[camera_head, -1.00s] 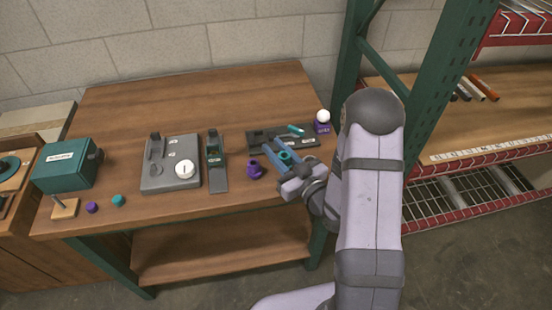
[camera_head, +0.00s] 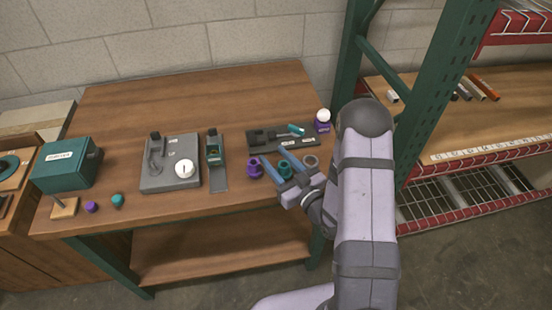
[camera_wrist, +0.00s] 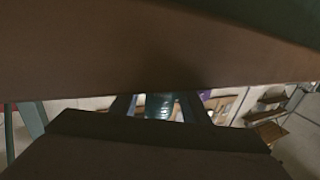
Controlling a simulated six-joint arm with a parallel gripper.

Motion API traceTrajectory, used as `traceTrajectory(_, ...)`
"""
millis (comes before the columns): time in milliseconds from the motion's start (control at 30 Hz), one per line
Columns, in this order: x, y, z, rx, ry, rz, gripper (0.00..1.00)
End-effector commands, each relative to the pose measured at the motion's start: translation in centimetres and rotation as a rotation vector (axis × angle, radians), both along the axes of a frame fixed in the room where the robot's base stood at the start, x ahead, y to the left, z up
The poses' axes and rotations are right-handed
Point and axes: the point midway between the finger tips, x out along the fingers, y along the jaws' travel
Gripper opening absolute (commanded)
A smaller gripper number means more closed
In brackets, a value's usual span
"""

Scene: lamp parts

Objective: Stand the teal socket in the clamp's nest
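The teal socket (camera_head: 285,168) is near the front right of the bench, between the two blue fingers of my gripper (camera_head: 277,164). It also shows in the wrist view (camera_wrist: 160,105), between the fingertips (camera_wrist: 158,108), with light gaps at its sides. The fingers are apart and the gripper looks open around it. I cannot tell whether the socket touches the bench. A long dark fixture with a teal lever (camera_head: 296,130), likely the clamp, lies behind the socket. Its nest is too small to make out.
A purple flanged part (camera_head: 254,167) stands close left of the fingers. A grey ring (camera_head: 311,162) lies to the right. A purple block with a white ball (camera_head: 322,121) is at the back right. A narrow dark fixture (camera_head: 215,165) and grey plate (camera_head: 160,180) stand left. The bench's back is clear.

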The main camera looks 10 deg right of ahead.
Motion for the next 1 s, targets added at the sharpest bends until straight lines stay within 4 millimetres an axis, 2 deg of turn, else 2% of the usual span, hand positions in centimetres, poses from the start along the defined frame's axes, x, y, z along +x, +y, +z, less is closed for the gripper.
traceTrajectory(400,0.0,0.0,0.6,0.0,0.0,0.0,0.41)
traceTrajectory(800,-4.9,-2.2,0.2,0.002,0.001,-0.005,0.41)
traceTrajectory(1000,-6.4,-2.8,0.3,0.001,0.001,-0.002,0.41)
